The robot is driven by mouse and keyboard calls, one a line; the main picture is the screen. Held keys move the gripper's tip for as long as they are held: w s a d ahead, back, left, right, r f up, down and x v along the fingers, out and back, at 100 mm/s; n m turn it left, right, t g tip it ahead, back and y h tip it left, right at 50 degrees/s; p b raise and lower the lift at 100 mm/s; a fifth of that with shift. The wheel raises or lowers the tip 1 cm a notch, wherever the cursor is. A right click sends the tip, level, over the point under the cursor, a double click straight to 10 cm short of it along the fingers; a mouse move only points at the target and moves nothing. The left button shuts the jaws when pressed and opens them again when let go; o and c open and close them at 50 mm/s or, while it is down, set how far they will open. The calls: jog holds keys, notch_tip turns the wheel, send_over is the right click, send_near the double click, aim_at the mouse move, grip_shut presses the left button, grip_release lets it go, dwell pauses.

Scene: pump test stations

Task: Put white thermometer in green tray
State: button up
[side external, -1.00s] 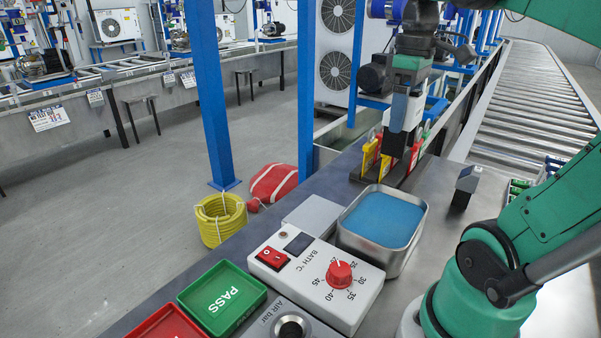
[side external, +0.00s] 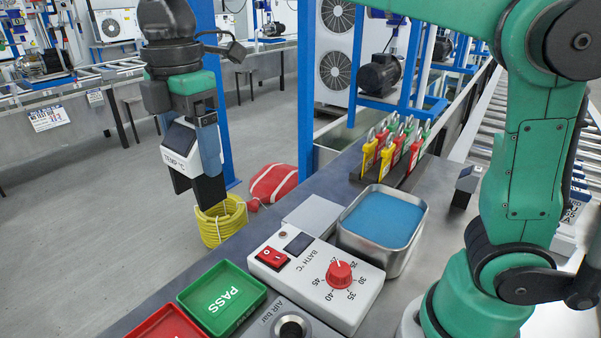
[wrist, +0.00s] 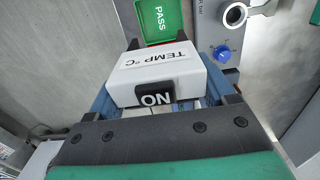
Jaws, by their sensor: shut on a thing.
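The white thermometer (side external: 181,146), a small box marked "TEMP °C" with a dark face, is held in my gripper (side external: 205,190). In the side external view it hangs in the air at the left, above and behind the green tray (side external: 222,299). In the wrist view the thermometer (wrist: 160,72) fills the middle between the fingers, with a black "ON" switch toward me. The green tray (wrist: 159,20), marked "PASS", shows beyond it at the top. The tray looks empty in the side external view.
A red tray (side external: 168,325) lies beside the green one. The bath control box (side external: 318,280) with a red knob, an air gauge box (side external: 287,325) and a metal bath with blue liquid (side external: 382,220) stand to the right. Tagged padlocks (side external: 392,150) stand in a rack behind.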

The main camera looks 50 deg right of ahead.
jog(key=f, duration=2)
jog(key=shift+a, duration=0.25)
jog(key=o, duration=1.4)
jog(key=shift+f, duration=0.1)
jog(key=shift+c, duration=0.2)
notch_tip(320, 180, up, 12)
jog(key=f, duration=0.1)
jog(key=s+d+f+m+t, duration=0.1)
jog(key=s+d+m+t, duration=0.2)
jog(key=d+m, duration=0.3)
jog(key=s+d+m+t, duration=0.2)
jog(key=d+m+t, duration=0.2)
jog(key=m, duration=0.7)
jog(key=shift+s+d+f+m, duration=0.4)
jog(key=shift+d, duration=0.7)
